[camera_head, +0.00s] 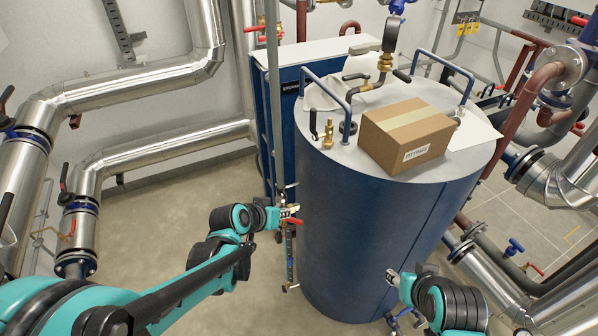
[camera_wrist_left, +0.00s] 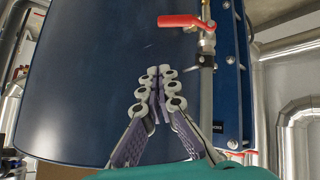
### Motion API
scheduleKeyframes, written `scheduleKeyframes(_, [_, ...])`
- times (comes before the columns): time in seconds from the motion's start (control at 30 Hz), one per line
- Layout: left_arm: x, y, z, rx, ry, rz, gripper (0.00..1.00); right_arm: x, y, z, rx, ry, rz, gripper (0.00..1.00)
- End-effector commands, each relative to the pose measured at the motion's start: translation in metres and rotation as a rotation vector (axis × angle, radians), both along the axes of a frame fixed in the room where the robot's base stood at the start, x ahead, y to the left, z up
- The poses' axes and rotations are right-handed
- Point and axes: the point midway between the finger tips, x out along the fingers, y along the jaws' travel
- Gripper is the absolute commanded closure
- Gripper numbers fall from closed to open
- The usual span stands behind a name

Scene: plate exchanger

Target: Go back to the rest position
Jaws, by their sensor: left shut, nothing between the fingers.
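My left arm comes in from the left in the head view, and my left gripper (camera_head: 291,209) is beside the left side of the blue tank (camera_head: 375,230). In the left wrist view, the left gripper's fingertips (camera_wrist_left: 158,76) meet, with nothing between them. A valve with a red handle (camera_wrist_left: 188,21) is just above and right of the fingertips there, apart from them. The red handle also shows in the head view (camera_head: 294,221), by the gripper. My right gripper (camera_head: 393,278) is at the tank's lower right front; its fingers are too small to read.
A cardboard box (camera_head: 408,135) sits on the tank's top among pipes and blue handrails. Silver pipes (camera_head: 155,150) run along the left wall. More pipes (camera_head: 490,275) and valves crowd the right. Open floor (camera_head: 150,230) lies left of the tank.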

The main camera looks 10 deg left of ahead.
Motion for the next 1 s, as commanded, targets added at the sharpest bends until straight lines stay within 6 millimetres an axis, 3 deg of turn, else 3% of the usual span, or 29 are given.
scheduleKeyframes(0.27, [-0.008,0.001,0.003,0.011,0.008,0.004,1.0,0.0,0.0,-0.002,0.0,0.0,0.0,0.6])
scheduleKeyframes(0.37, [-0.026,0.004,0.01,0.035,0.028,0.018,1.0,0.0,0.0,-0.005,0.0,0.0,0.0,0.6])
scheduleKeyframes(0.6, [-0.098,0.021,0.025,0.134,0.094,0.082,1.0,0.0,0.0,-0.017,0.0,0.0,0.0,0.6])
scheduleKeyframes(0.8, [-0.149,0.039,0.026,0.206,0.129,0.139,1.0,0.0,0.0,-0.023,0.0,0.0,0.0,0.6])
scheduleKeyframes(1.0, [-0.172,0.048,0.024,0.24,0.142,0.168,1.0,0.0,0.0,-0.025,0.0,0.0,0.0,0.6])
